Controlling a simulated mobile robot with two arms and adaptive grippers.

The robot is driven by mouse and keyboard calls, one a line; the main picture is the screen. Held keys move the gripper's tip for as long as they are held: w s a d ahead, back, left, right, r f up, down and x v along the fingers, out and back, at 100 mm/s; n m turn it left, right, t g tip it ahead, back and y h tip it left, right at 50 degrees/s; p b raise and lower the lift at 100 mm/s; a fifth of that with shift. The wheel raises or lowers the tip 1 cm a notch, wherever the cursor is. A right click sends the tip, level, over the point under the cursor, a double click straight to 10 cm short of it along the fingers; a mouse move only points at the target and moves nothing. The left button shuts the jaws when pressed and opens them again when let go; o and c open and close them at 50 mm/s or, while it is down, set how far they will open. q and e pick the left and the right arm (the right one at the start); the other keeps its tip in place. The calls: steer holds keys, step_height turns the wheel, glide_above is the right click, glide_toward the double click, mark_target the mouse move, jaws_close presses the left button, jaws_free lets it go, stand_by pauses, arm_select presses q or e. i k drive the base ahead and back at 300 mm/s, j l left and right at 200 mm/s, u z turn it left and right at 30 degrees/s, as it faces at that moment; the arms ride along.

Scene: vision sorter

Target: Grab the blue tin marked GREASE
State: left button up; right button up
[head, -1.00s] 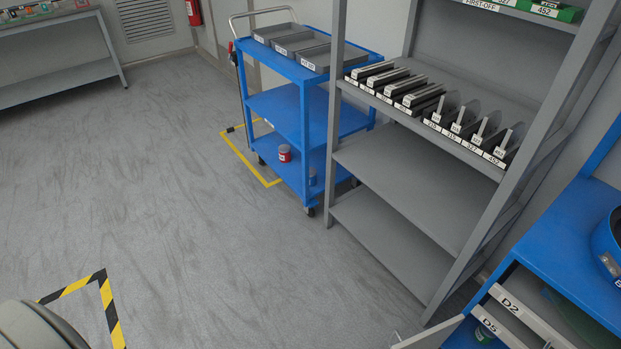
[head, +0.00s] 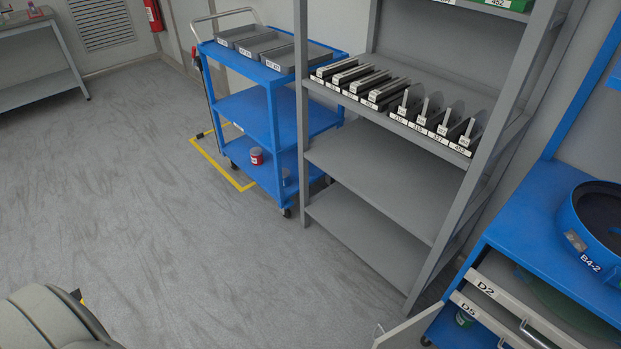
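On the bottom shelf of the blue cart (head: 238,181) stands a small red tin (head: 257,156) with a pale label. Beside it, near the cart's front post, is a second small tin (head: 287,177), bluish-grey and dim against the blue shelf. I cannot read its label, so I cannot tell if it is marked GREASE. A green tin (head: 465,317) shows partly inside the blue workbench at lower right, behind a drawer front. Neither gripper is in view; only a grey part of my own body shows at lower left.
A grey rack (head: 370,183) holding labelled parts stands right of the cart. The blue workbench (head: 535,215) carries a round blue bowl marked B4-2 (head: 578,233); its door (head: 405,332) hangs open. Yellow tape (head: 213,163) borders the cart. The floor at left is clear.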

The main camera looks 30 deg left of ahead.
mark_target(285, 172)
steer(key=i+j+z, duration=0.15)
steer(key=j+z, duration=0.3)
steer(key=j, duration=0.2)
steer(key=j+z, duration=0.45)
steer(key=j, duration=0.25)
